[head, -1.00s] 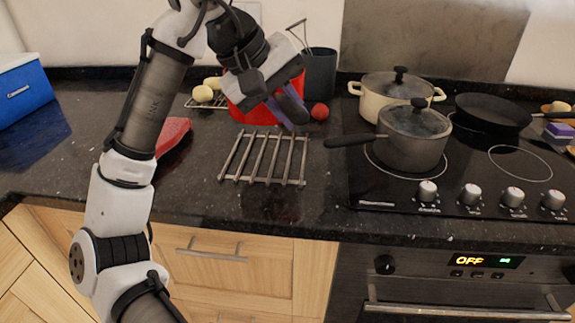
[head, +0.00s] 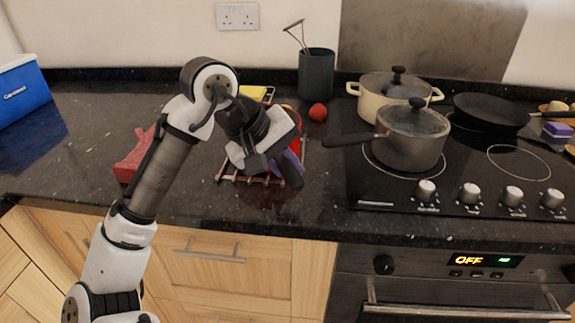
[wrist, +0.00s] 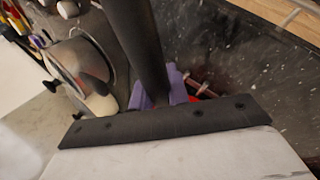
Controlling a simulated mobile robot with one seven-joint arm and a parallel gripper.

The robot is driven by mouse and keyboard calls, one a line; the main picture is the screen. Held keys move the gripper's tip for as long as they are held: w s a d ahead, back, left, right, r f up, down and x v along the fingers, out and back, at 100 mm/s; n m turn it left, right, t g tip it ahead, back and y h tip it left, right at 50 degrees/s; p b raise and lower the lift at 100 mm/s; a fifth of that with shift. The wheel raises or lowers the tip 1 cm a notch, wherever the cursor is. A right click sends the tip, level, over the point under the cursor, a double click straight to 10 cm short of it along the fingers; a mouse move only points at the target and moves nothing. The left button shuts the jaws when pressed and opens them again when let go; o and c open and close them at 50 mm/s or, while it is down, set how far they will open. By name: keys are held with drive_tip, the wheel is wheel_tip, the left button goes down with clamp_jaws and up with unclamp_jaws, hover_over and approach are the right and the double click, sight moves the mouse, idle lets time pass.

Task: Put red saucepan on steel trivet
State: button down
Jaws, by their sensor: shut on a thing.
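The red saucepan (head: 295,122) is mostly hidden behind my gripper in the head view. A strip of its red side shows over the back right of the steel trivet (head: 222,176). My gripper (head: 286,166) is shut on the saucepan and points down over the trivet. I cannot tell whether the saucepan touches the bars. In the wrist view a dark bar and purple pieces (wrist: 152,98) fill the middle, with a little red (wrist: 206,94) and a trivet bar beside them.
A lidded grey saucepan (head: 410,140) stands on the hob right of the trivet, its handle reaching towards it. A cream pot (head: 372,92), black pan (head: 490,112), utensil holder (head: 316,78) and red ball (head: 318,112) stand behind. A red object (head: 132,160) lies left, partly behind my arm.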

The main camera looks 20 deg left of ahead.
drive_tip(key=c, duration=1.3)
unclamp_jaws()
drive_tip(key=shift+c, duration=0.2)
